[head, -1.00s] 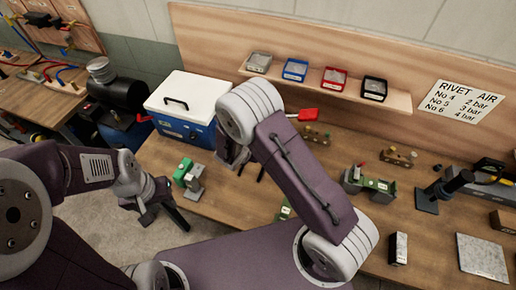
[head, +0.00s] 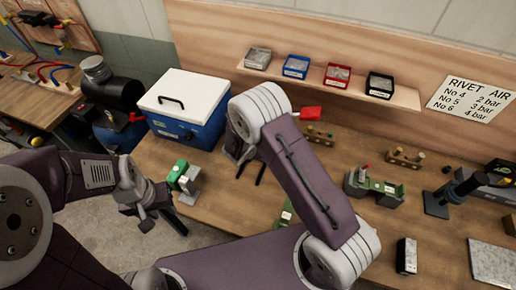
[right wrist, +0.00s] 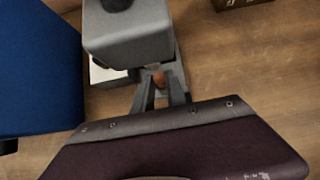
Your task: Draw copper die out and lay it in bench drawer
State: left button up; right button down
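A small copper-coloured piece (right wrist: 158,78), likely the copper die, shows in the right wrist view at the foot of a grey block-shaped tool (right wrist: 130,38). My right gripper (right wrist: 161,92) has its two dark fingers apart, with the copper piece at or just beyond their tips; contact cannot be told. In the head view the right gripper (head: 251,172) is low over the bench, partly behind my arm, and the die cannot be made out. My left gripper (head: 166,228) hangs open and empty off the bench's left front edge. No bench drawer can be made out.
A blue cooler with a white lid (head: 189,105) stands left of the right gripper. A green and grey tool (head: 184,177) sits near the bench's left edge. Green-grey fixtures (head: 374,187) and a black block (head: 406,256) lie right. Small bins (head: 297,67) line the shelf.

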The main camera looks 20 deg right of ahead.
jog(key=shift+r, duration=0.1)
notch_tip(320, 180, up, 5)
jog(key=p, duration=0.3)
jog(key=shift+p, duration=0.3)
dwell(0.6)
dwell(0.4)
